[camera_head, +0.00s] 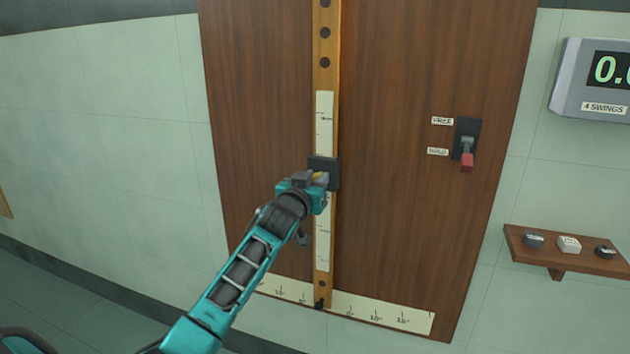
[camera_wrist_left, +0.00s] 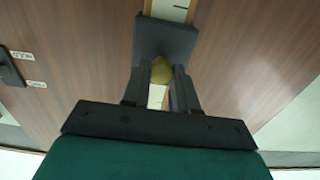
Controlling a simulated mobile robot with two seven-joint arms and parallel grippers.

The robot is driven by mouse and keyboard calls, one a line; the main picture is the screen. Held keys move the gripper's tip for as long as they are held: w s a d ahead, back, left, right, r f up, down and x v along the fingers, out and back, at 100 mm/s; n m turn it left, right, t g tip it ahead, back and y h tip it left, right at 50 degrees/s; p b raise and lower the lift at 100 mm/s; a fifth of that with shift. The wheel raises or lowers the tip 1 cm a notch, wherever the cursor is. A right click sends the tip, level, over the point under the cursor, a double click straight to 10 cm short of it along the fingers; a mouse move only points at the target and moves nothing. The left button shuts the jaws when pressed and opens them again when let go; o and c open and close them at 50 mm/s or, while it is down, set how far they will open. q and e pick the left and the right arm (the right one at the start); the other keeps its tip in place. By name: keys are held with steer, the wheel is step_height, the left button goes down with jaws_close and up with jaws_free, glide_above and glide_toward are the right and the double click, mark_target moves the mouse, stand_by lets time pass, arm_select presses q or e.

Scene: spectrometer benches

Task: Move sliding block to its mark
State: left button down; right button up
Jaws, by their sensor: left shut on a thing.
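The sliding block (camera_head: 324,170) is a dark square piece on an upright wooden bar (camera_head: 326,80) with a pale paper scale. My left gripper (camera_head: 318,180) is at the block's front and shut on its brass knob. In the left wrist view the dark block (camera_wrist_left: 166,36) stands just beyond the fingers, and the brass knob (camera_wrist_left: 161,70) sits between the fingertips of my left gripper (camera_wrist_left: 160,80). The gripper hides part of the block and scale in the head view. I cannot make out the mark on the scale. My right gripper is not in view.
The bar hangs before a brown wooden panel (camera_head: 400,220) with a paper scale (camera_head: 385,312) along its bottom. A red-tipped lever (camera_head: 467,155) beside FREE and HOLD labels is to the right. A shelf (camera_head: 570,253) with small weights and a display (camera_head: 595,82) are further right.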

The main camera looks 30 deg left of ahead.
arm_select(q)
step_height(320, 180, down, 10)
steer(key=b, duration=0.3)
steer(key=shift+b, duration=0.35)
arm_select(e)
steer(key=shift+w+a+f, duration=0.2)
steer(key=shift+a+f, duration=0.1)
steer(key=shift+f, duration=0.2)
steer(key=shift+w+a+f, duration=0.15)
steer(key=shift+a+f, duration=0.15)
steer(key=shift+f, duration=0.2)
arm_select(q)
steer(key=c, duration=0.9)
jaws_free()
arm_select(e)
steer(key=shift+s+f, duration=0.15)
arm_select(q)
steer(key=shift+p+v, duration=1.15)
steer(key=shift+v, duration=5.35)
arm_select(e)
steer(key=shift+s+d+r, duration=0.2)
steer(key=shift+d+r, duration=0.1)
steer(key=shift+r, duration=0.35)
